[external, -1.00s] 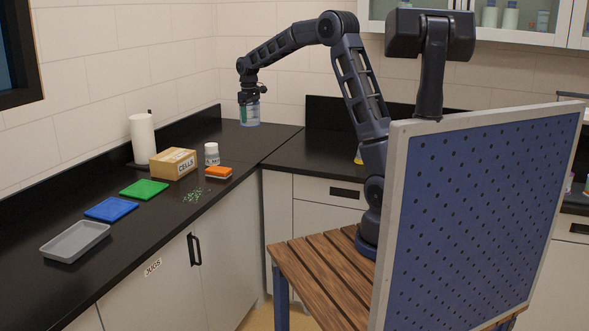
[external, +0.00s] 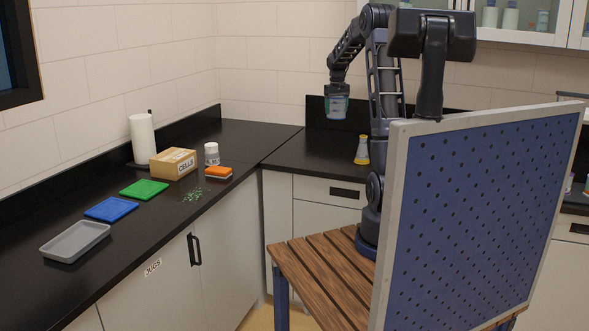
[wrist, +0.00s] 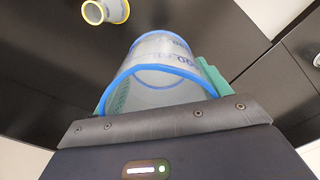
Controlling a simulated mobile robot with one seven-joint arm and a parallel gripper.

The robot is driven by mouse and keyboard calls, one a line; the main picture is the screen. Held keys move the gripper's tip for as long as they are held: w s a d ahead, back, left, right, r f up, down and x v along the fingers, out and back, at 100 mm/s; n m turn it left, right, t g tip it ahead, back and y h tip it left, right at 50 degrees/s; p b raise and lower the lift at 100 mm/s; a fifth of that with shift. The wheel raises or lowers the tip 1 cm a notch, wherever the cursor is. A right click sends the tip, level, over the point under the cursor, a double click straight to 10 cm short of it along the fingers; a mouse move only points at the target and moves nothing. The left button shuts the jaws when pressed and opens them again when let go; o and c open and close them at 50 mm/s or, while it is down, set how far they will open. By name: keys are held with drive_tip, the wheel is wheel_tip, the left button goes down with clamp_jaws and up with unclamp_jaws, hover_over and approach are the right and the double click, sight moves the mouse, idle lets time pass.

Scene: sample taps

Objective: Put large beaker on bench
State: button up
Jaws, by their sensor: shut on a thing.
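My gripper (external: 337,88) is shut on the large beaker (external: 337,107), a clear vessel with a blue rim, and holds it in the air above the back part of the black bench (external: 300,155). In the wrist view the beaker (wrist: 160,75) fills the middle, with green finger pads of my gripper (wrist: 158,88) on both sides of it. The beaker's mouth faces the wrist camera and printed marks show on its wall. Its inside looks empty.
A yellow-rimmed flask (external: 362,151) stands on the bench right of the beaker; it also shows in the wrist view (wrist: 106,11). A box (external: 173,164), white bottle (external: 212,154), orange sponge (external: 218,172), scattered bits (external: 196,194) and grey tray (external: 75,242) lie on the left counter.

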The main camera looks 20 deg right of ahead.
drive_tip(key=s+d+f+m, duration=0.1)
drive_tip(key=s+d+m, duration=0.8)
drive_tip(key=s+d, duration=1.9)
drive_tip(key=f, duration=0.6)
drive_tip(key=d+f, duration=0.1)
drive_tip(key=f, duration=1.2)
drive_tip(key=shift+w+d+f, duration=0.15)
drive_tip(key=shift+w+f, duration=0.15)
drive_tip(key=shift+w, duration=0.05)
drive_tip(key=shift+f, duration=0.1)
drive_tip(key=o, duration=1)
